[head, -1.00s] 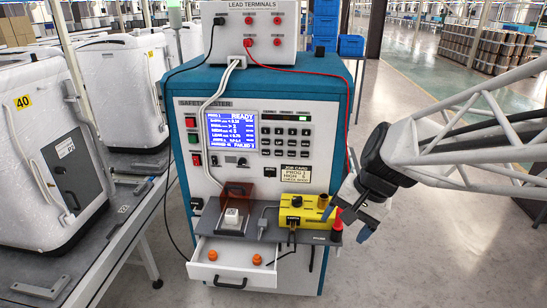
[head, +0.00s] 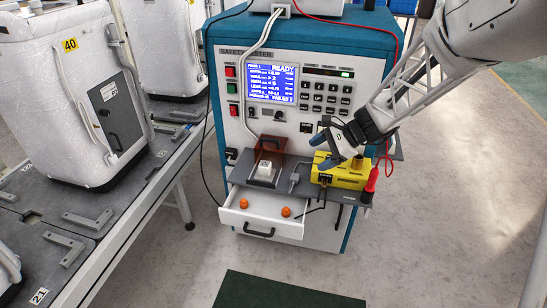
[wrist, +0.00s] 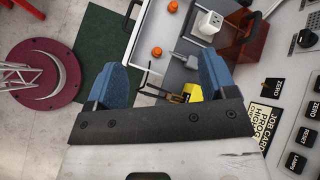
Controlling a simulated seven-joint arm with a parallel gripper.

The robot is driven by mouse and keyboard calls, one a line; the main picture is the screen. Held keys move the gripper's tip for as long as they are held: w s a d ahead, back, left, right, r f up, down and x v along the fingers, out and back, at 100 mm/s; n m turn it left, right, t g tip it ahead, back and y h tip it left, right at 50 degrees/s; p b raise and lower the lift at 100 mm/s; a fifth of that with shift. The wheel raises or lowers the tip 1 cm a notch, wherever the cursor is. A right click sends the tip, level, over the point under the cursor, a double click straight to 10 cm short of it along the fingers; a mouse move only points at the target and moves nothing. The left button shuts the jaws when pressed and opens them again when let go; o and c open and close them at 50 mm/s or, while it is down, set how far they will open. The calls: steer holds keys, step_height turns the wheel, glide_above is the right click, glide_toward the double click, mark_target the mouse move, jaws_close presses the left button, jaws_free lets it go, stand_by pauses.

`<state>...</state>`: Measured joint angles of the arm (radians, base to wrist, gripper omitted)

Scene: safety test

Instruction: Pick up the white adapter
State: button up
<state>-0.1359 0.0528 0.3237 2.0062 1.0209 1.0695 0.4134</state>
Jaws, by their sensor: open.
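The white adapter (head: 264,170) is a small white cube with a socket face, on a small base on the tester's front shelf, in front of a reddish-brown flip cover. It also shows near the top of the wrist view (wrist: 208,22). My gripper (head: 322,150) is open with blue fingers, above the shelf by the yellow box and to the right of the adapter. In the wrist view my gripper (wrist: 164,72) has nothing between its fingers, and the adapter lies beyond the right fingertip, apart from it.
The yellow box (head: 343,173) sits below my gripper, with a red probe (head: 370,185) at its right. A grey plug (head: 294,182) lies between box and adapter. The raised cover (head: 270,146) stands behind the adapter. An open drawer (head: 262,215) holds orange knobs.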

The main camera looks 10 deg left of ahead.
mark_target(270, 165)
steer(key=w+a+f+m+y, duration=0.1)
steer(key=w+a+f+m, duration=0.1)
steer(key=w+a+f, duration=0.1)
steer(key=w+a+f+m+t+y, duration=0.1)
steer(key=w+a+f+m, duration=0.1)
steer(key=w+a+f, duration=0.2)
steer(key=w+a+f+m+y, duration=0.2)
steer(key=w+f, duration=0.4)
steer(key=f, duration=0.3)
steer(key=shift+w+a+f+m, duration=0.2)
steer(key=shift+a+m, duration=0.1)
steer(key=shift+a, duration=0.1)
steer(key=shift+w+a+f+m, duration=0.15)
steer(key=shift+w+a+m, duration=0.05)
steer(key=shift+a+m, duration=0.15)
steer(key=shift+x, duration=3.35)
steer(key=shift+w, duration=0.1)
steer(key=shift+x, duration=2.6)
steer(key=c, duration=1)
steer(key=shift+r, duration=0.1)
